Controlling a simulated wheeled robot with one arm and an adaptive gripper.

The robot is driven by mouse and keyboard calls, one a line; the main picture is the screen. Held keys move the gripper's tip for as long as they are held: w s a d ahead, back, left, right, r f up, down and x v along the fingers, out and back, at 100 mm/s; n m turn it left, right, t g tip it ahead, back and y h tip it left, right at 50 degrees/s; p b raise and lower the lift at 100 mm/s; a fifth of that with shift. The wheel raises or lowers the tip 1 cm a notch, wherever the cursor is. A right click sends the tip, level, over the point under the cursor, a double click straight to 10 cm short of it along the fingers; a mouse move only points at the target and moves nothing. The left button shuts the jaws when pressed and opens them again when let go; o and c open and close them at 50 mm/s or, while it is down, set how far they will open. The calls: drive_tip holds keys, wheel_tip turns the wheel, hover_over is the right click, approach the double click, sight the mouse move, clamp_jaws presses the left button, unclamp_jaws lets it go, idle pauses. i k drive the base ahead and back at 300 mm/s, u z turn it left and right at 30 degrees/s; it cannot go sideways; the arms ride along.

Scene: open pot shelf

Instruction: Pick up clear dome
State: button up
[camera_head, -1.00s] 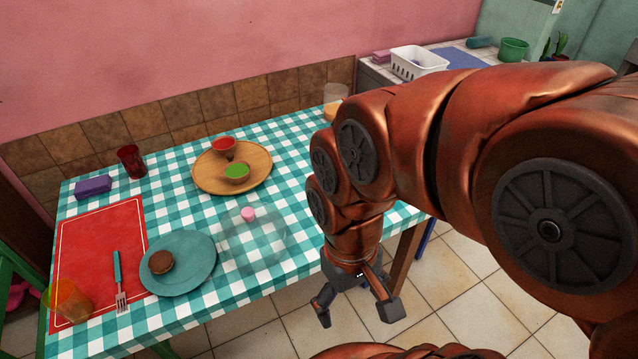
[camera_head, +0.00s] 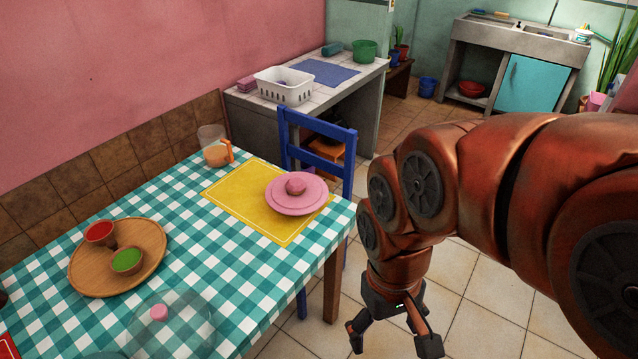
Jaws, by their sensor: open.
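The clear dome (camera_head: 185,325) is a see-through cover with a pink knob (camera_head: 159,313) on top. It stands on the checkered table at the lower left of the head view, and its lower part is cut off or hard to make out. My gripper (camera_head: 394,343) is at the lower middle right, pointing down beside the table with its fingers apart. It is empty and well to the right of the dome.
The checkered table (camera_head: 212,228) holds a wooden tray (camera_head: 150,236) with two sauce bowls, a yellow mat (camera_head: 225,196), a pink plate (camera_head: 297,207) with a round item, and an orange cup (camera_head: 217,155). A blue chair (camera_head: 318,130) stands behind the table. A counter holds a white basket (camera_head: 284,86).

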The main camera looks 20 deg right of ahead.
sight(171, 323)
drive_tip(key=u, duration=0.2)
drive_tip(key=k, duration=0.4)
drive_tip(key=u, duration=1.1)
drive_tip(key=i, duration=0.5)
drive_tip(key=u, duration=0.3)
drive_tip(key=k, duration=0.55)
drive_tip(key=u, duration=0.95)
drive_tip(key=i, duration=0.15)
drive_tip(key=z, duration=0.1)
